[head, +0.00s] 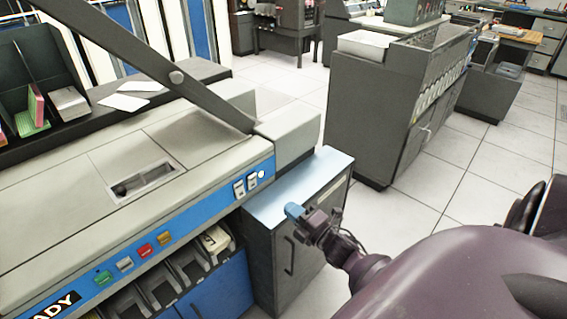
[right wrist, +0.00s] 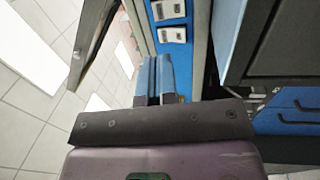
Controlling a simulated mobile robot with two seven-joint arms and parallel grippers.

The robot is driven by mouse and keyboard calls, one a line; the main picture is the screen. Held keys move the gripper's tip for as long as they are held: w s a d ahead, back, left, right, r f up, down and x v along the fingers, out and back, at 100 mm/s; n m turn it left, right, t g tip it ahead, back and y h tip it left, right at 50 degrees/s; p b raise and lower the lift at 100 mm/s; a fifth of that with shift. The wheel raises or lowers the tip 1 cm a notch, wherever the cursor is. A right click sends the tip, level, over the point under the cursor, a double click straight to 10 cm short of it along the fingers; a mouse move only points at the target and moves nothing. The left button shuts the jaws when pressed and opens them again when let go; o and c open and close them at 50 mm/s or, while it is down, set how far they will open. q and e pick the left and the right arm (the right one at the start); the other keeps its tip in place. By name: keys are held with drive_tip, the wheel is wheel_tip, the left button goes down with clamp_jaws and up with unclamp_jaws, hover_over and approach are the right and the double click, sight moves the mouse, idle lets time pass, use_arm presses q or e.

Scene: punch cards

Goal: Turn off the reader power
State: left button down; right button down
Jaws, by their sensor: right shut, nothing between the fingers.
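The card reader (head: 205,130) is a long beige machine with a blue front panel. Two white rocker switches, a left one (head: 239,188) and a right one (head: 252,180), sit near the panel's right end. A small round white light (head: 261,174) is beside them. The switch labels are too small to read. Two white switches, an upper one (right wrist: 168,9) and a lower one (right wrist: 173,34), also show in the right wrist view. My right gripper (head: 292,210), with blue fingertips, is shut and empty, to the right of and apart from the switches. My left gripper is out of view.
A grey cabinet (head: 310,190) with a blue-grey top stands beside the reader, near my right gripper. Coloured buttons (head: 145,250) and card pockets (head: 190,268) are further left. A dark slanted bar (head: 150,60) crosses above the reader. Tiled floor (head: 430,190) is open on the right.

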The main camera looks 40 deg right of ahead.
sight(254, 178)
drive_tip(key=w, duration=0.3)
drive_tip(key=w+r, duration=0.1)
drive_tip(key=w, duration=0.3)
drive_tip(key=w+a, duration=0.1)
drive_tip(key=w, duration=0.3)
drive_tip(key=shift+r, duration=0.3)
drive_tip(key=shift+w, duration=0.55)
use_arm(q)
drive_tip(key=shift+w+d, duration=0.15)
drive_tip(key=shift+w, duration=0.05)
use_arm(e)
drive_tip(key=shift+w+r, duration=0.1)
drive_tip(key=shift+w, duration=0.05)
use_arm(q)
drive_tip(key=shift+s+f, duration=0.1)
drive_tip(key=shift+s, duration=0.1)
use_arm(e)
drive_tip(key=shift+w+r, duration=0.15)
drive_tip(key=shift+w, duration=0.05)
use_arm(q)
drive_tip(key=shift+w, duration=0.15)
